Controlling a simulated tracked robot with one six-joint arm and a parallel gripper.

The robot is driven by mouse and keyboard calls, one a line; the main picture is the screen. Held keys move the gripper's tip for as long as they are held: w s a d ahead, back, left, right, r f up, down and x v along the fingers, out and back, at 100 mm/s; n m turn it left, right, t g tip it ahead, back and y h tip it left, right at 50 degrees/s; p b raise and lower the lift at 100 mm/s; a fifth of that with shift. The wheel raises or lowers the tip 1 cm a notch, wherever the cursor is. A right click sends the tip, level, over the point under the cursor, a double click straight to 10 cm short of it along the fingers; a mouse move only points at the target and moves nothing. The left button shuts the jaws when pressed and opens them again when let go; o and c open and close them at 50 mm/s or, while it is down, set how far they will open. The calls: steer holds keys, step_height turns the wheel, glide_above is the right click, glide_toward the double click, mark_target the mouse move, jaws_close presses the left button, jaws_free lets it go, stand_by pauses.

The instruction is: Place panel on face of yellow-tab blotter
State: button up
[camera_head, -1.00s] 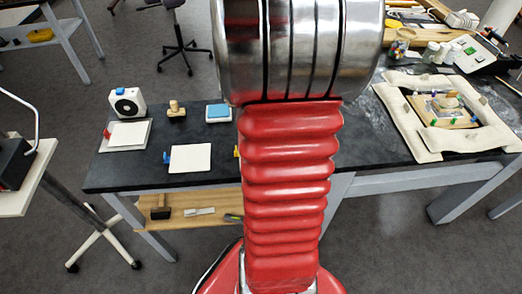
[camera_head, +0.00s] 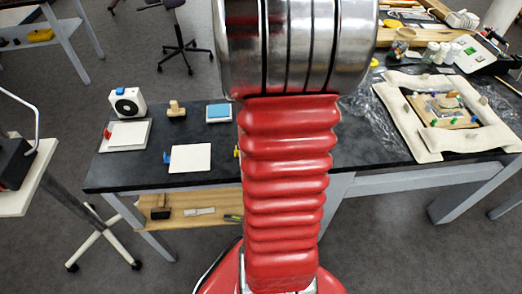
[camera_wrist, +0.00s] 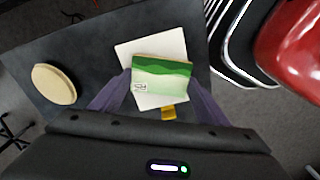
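The panel (camera_wrist: 163,75), painted with green hills and a pale lower part, shows in the wrist view between the two purple fingers of my gripper (camera_wrist: 161,80). The fingertips meet its left and right edges, so my gripper looks shut on it. The white yellow-tab blotter (camera_wrist: 150,50) lies behind and under the panel in this view, with its yellow tab (camera_wrist: 168,112) below the panel. I cannot tell whether the panel touches the blotter. In the head view my arm hides the gripper, panel and most of this blotter; only the yellow tab (camera_head: 237,152) peeks out.
A blue-tab blotter (camera_head: 190,158) and a red-tab blotter (camera_head: 125,135) lie left on the dark table (camera_head: 140,173). Behind them are a white device (camera_head: 127,103), a wooden piece (camera_head: 176,109) and a blue-topped block (camera_head: 218,112). A padded frame (camera_head: 428,150) lies right.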

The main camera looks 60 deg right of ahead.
steer(key=c, duration=0.6)
steer(key=shift+c, duration=0.2)
step_height(320, 180, up, 10)
stand_by(0.3)
stand_by(0.4)
